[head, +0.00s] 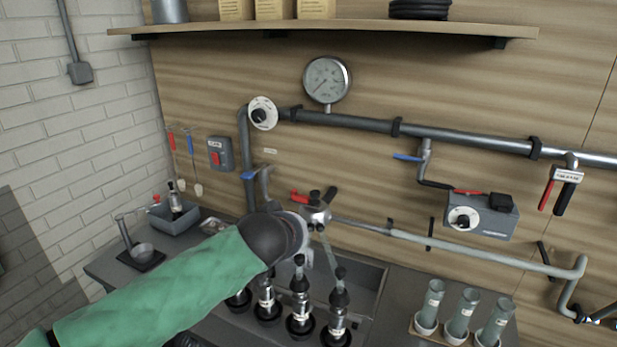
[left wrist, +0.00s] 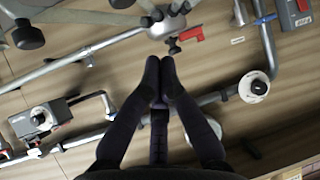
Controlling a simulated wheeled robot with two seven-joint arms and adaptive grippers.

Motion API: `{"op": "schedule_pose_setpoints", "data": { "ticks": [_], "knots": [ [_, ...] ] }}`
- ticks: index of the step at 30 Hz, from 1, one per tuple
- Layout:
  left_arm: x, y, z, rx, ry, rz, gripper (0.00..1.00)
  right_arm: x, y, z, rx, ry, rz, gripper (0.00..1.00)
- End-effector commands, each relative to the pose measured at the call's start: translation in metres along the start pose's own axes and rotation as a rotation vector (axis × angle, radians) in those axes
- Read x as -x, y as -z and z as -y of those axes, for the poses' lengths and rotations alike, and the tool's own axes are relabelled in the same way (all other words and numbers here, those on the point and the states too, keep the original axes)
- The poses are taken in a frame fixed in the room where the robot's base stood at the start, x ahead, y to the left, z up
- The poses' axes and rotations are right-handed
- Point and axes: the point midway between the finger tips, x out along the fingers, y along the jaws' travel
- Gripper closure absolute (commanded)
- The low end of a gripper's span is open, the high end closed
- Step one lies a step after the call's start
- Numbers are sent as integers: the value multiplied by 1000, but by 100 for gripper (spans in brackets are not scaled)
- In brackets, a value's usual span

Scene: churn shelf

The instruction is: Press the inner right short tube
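Several black-topped cylinders with pale labels stand in a row in the dark sink-like tray; the inner right one (head: 300,312) is third from the left. The outer right one (head: 337,318) is beside it, and the inner left one (head: 267,300) is on its other side. I cannot tell which part is the short tube. My left arm reaches over the row from the left, partly covering the left cylinders. In the left wrist view my left gripper (left wrist: 159,65) has its fingertips together, empty, close to a red-handled valve hub (left wrist: 165,22). My right gripper is not visible.
The same valve hub (head: 318,214) sits above the row on a horizontal pipe. A pressure gauge (head: 327,80), wall pipes and a grey control box (head: 480,216) are behind. Three greenish tubes (head: 462,312) stand in a rack at right. A wooden shelf (head: 340,30) overhangs.

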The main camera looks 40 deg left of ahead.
Motion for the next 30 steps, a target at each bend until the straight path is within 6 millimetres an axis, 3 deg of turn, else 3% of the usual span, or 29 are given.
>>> {"op": "schedule_pose_setpoints", "data": {
  "ticks": [30],
  "knots": [
    [-11,14,0,1,0,-2,100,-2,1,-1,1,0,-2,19]
  ]
}}
